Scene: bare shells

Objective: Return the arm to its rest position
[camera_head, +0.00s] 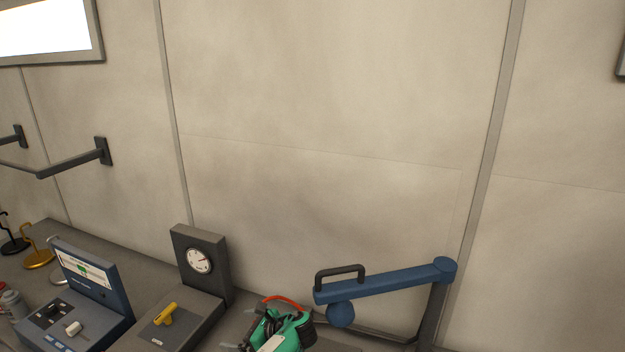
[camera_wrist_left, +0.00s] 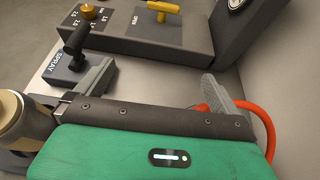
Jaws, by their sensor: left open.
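My left gripper (camera_head: 243,328) is at the bottom of the head view, with a teal body and a red hose, low over the bench. In the left wrist view its two grey fingers (camera_wrist_left: 158,78) are spread apart with nothing between them. The teal body (camera_wrist_left: 170,152) fills the bottom of that view. The fingers point toward a grey panel (camera_wrist_left: 115,35) with a yellow T-handle and a brass knob. A black lever (camera_wrist_left: 75,45) labelled SPRAY is near the left finger. My right gripper is not in view.
A blue swing arm (camera_head: 385,283) with a dark handle is just right of my left gripper. A gauge unit (camera_head: 185,237) and a blue control box (camera_head: 85,275) stand to the left. A tan cylinder (camera_wrist_left: 12,115) is close by at left.

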